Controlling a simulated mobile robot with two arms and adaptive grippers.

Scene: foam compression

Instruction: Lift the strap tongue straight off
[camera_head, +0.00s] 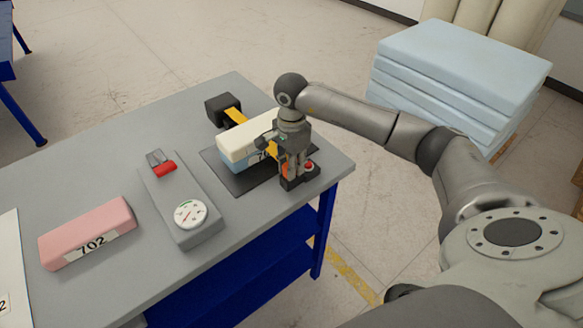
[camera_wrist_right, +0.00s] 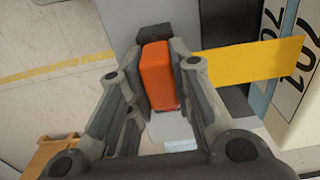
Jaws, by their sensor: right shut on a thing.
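The orange strap tongue (camera_wrist_right: 157,75) stands between the fingers of my right gripper (camera_wrist_right: 160,58) in the wrist view. The fingers are shut on it from both sides. In the head view my right gripper (camera_head: 288,172) points down at the near right end of the dark plate (camera_head: 225,175), and the tongue is mostly hidden behind it. The yellow strap (camera_wrist_right: 255,62) runs from the tongue to the foam stack. A dark buckle base (camera_head: 300,181) with a red button sits under the gripper; whether the tongue is seated in it is hidden. My left gripper is out of view.
A cream foam block (camera_head: 245,135) lies on a blue one (camera_head: 233,158) beside the gripper. A black box (camera_head: 222,108) stands behind. A grey gauge unit (camera_head: 180,205) and a pink block (camera_head: 86,232) lie left on the table. Pale blue slabs (camera_head: 455,70) are stacked at the right.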

